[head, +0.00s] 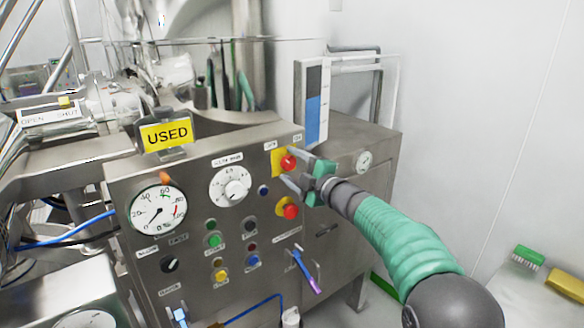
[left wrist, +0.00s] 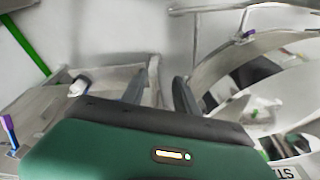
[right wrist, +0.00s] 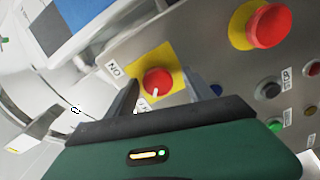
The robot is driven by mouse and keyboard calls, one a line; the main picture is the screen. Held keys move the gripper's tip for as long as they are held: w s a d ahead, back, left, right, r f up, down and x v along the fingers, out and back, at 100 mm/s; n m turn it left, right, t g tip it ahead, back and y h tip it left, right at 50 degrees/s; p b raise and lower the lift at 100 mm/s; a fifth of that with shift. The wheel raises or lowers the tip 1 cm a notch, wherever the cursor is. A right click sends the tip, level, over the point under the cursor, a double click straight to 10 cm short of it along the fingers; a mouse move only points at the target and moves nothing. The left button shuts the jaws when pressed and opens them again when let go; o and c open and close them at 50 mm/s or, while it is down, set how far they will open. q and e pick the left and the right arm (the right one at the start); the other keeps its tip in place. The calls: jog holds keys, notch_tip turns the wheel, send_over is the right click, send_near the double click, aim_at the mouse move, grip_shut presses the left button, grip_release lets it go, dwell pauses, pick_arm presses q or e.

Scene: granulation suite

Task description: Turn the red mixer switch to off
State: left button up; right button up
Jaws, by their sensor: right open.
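The red mixer switch (head: 288,162) is a round knob on a yellow plate at the upper right of the steel panel. In the right wrist view the red switch (right wrist: 158,82) shows a white mark near its lower edge, and an ON label (right wrist: 114,69) lies to its left. My right gripper (head: 294,169) is open at the switch, one finger on each side of it in the right wrist view. I cannot tell whether either finger touches it. My left gripper (left wrist: 159,76) is open and empty in the left wrist view, away from the panel.
A red push button (head: 290,211) on yellow sits just below the switch. Dials, coloured buttons and a black knob (head: 169,265) fill the panel. A blue-and-grey level gauge (head: 315,105) rises behind the switch.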

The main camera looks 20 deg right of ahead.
jog(key=b+v, duration=0.3)
jog(key=v, duration=1.3)
jog(key=shift+s+d, duration=0.15)
jog(key=shift+s, duration=0.25)
